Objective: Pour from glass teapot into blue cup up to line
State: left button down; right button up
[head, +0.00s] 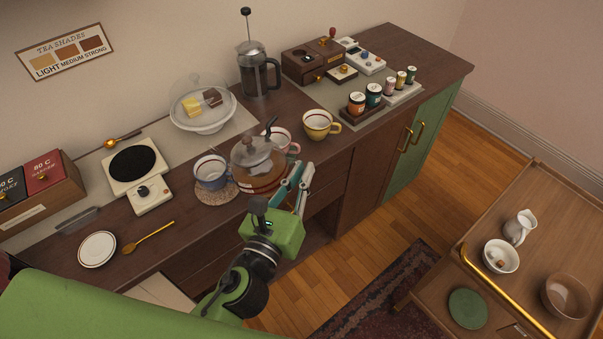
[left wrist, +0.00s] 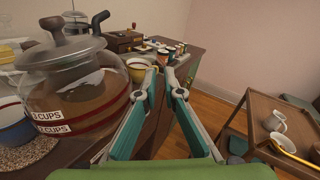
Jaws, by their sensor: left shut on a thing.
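In the left wrist view the teapot (left wrist: 75,95) fills the left side, with cup-level labels, and the blue cup (left wrist: 14,128) is partly cut off. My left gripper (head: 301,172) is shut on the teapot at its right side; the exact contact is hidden. I cannot tell whether the teapot touches the counter. My right gripper is out of view.
A pink cup (head: 285,142) and a yellow cup (head: 318,124) stand close behind the teapot. A domed cake stand (head: 204,122), a French press (head: 256,75) and a hot plate (head: 151,195) are on the counter. A wooden cart (head: 548,262) stands at right.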

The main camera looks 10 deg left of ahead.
aim_at(300, 162)
pick_arm(q)
jog(key=shift+a+r+n+p, duration=0.15)
jog(key=shift+r+n+p, duration=0.7)
jog(key=shift+r, duration=0.85)
jog(key=shift+f, duration=0.1)
dwell(1.5)
jog(key=shift+r+p, duration=0.4)
jog(key=shift+p, duration=0.05)
dwell(2.7)
jog(key=shift+a+r+n+p, duration=0.1)
jog(key=shift+r+n+p, duration=0.2)
jog(key=shift+p, duration=0.1)
dwell(1.2)
